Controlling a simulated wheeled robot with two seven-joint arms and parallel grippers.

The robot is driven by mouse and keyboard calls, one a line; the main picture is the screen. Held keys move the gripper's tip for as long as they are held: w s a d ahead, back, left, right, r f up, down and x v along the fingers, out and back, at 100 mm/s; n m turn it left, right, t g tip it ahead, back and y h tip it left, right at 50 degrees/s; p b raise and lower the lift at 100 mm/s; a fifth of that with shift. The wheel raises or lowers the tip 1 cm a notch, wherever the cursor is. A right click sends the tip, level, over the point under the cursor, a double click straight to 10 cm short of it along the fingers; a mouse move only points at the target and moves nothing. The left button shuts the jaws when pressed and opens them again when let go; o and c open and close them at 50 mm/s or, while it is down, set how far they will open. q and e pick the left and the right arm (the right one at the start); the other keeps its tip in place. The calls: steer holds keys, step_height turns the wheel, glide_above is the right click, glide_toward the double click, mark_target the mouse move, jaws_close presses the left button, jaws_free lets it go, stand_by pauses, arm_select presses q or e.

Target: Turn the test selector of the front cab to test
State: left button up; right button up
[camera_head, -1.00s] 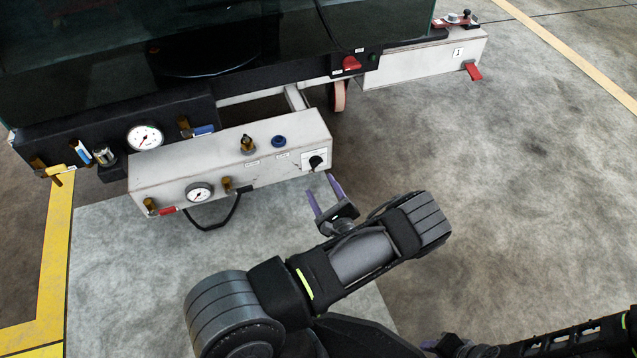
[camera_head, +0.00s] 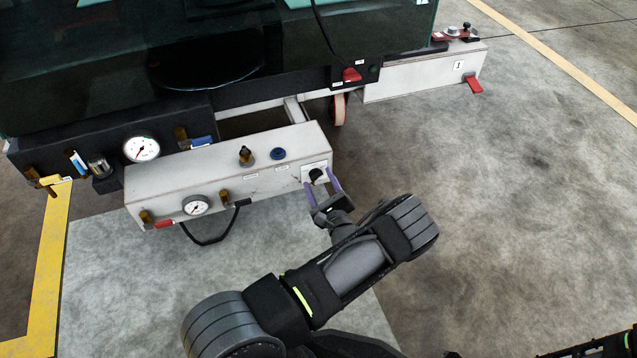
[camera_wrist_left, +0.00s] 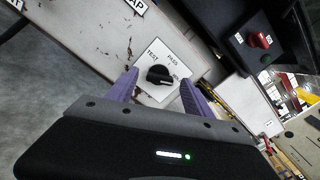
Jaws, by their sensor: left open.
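The test selector (camera_head: 317,175) is a black rotary knob on a white label plate at the right end of the pale front box (camera_head: 222,172). In the left wrist view the knob (camera_wrist_left: 160,76) sits between the fingers, with "TEST" printed on the plate at its upper left and other marks above and right. The knob's exact pointing is too small to be sure of. My left gripper (camera_head: 322,190) is open, its purple fingers on either side of the knob; I cannot tell whether they touch it. Only a dark sliver of my right arm's end shows at the bottom edge.
The box also carries a gauge (camera_head: 196,205), a blue button (camera_head: 278,154), brass valves and a black hose loop (camera_head: 215,238) below. A red switch (camera_head: 351,75) sits on the dark panel behind. The floor at right is clear.

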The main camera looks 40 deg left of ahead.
arm_select(q)
steer(key=shift+w+a, duration=0.3)
steer(key=shift+a, duration=0.15)
steer(key=shift+c, duration=0.2)
jaws_close()
